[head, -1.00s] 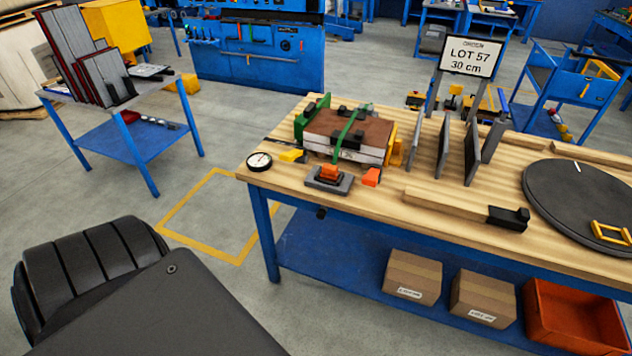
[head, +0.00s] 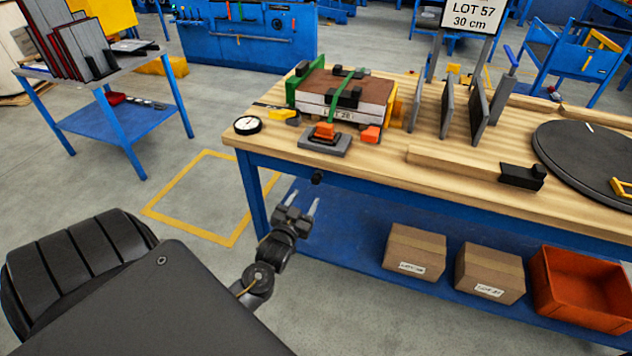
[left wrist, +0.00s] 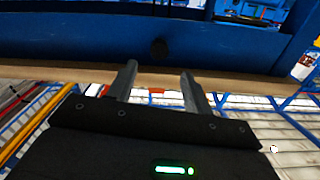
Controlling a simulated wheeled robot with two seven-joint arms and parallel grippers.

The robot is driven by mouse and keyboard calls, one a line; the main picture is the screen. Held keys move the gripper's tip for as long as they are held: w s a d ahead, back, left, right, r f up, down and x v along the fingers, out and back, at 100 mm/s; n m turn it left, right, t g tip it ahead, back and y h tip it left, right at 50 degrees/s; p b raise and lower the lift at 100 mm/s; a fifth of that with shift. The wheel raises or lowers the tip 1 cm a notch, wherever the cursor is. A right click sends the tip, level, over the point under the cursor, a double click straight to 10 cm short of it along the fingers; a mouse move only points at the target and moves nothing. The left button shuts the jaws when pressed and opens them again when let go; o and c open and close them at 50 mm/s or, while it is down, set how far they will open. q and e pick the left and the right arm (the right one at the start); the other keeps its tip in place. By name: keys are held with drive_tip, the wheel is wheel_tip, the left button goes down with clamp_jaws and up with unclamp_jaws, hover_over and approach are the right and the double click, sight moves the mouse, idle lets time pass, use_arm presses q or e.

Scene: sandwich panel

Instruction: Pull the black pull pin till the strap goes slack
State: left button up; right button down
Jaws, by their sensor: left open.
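The black pull pin (head: 317,178) looks like a small round black knob on the blue front rail of the workbench, below the tabletop edge. It also shows in the left wrist view (left wrist: 159,48), just beyond the fingertips and roughly centred between them. The green strap (head: 339,85) runs over a stack of brown-topped panels (head: 374,90) on the bench; I cannot tell its tension. My left gripper (head: 300,203) is open and empty, below and in front of the pin, apart from it. Its two fingers also show in the left wrist view (left wrist: 159,72). My right gripper is not in view.
On the bench (head: 380,166) are a round gauge (head: 247,125), an orange-topped clamp (head: 325,140), upright grey plates (head: 478,111) and a dark turntable (head: 580,155). Cardboard boxes (head: 414,251) and an orange bin (head: 580,290) sit on the lower shelf.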

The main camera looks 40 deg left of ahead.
sight(315, 182)
use_arm(q)
drive_tip(key=x, duration=0.8)
drive_tip(key=shift+w, duration=0.4)
drive_tip(key=shift+w+a+f, duration=0.1)
drive_tip(key=shift+w+a, duration=0.15)
drive_tip(key=shift+w, duration=0.3)
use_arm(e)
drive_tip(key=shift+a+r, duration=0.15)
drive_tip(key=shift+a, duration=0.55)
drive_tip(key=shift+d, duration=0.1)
use_arm(q)
drive_tip(key=shift+c, duration=0.5)
clamp_jaws()
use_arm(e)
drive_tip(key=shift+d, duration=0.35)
